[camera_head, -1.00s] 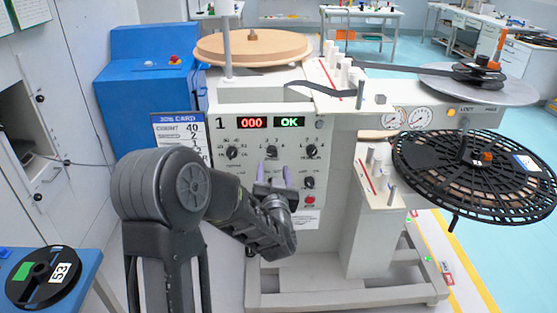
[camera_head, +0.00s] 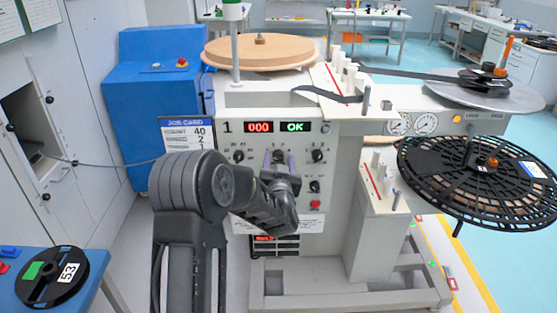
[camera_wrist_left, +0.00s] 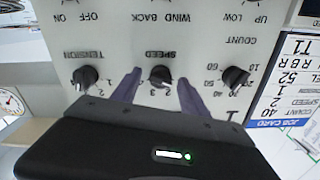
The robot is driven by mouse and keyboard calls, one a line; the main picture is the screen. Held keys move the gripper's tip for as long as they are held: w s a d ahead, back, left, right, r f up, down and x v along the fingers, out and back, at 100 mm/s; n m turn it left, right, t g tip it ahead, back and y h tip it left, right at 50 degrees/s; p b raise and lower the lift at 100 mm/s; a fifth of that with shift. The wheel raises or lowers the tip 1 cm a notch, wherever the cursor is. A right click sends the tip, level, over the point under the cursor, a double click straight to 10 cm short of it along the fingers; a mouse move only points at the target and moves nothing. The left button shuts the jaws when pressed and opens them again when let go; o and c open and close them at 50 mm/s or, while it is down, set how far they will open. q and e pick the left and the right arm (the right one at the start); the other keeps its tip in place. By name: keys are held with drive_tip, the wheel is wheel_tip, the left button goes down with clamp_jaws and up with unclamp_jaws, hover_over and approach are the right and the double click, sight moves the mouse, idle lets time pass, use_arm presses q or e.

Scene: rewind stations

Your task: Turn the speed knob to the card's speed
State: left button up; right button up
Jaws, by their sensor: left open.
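The dark speed knob (camera_wrist_left: 161,74) sits under the SPEED label in the wrist view, where the panel appears upside down. My left gripper (camera_head: 279,163) is open, with one purple finger on each side of this knob. I cannot tell whether the fingers touch it. The knob's exact pointer setting is unclear; small numbers show beside it. The job card (camera_head: 187,133) hangs left of the panel in the head view. The card also shows in the wrist view (camera_wrist_left: 296,88), with COUNT 40 and SPEED 2. My right gripper is not in view.
The tension knob (camera_wrist_left: 85,77) and count knob (camera_wrist_left: 236,77) flank the speed knob. A red button (camera_head: 315,204) is lower on the panel. The displays read 000 (camera_head: 259,127) and OK (camera_head: 294,127). A large black reel (camera_head: 480,180) stands to the right.

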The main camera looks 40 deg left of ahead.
use_arm(q)
drive_tip(key=shift+c, duration=0.4)
clamp_jaws()
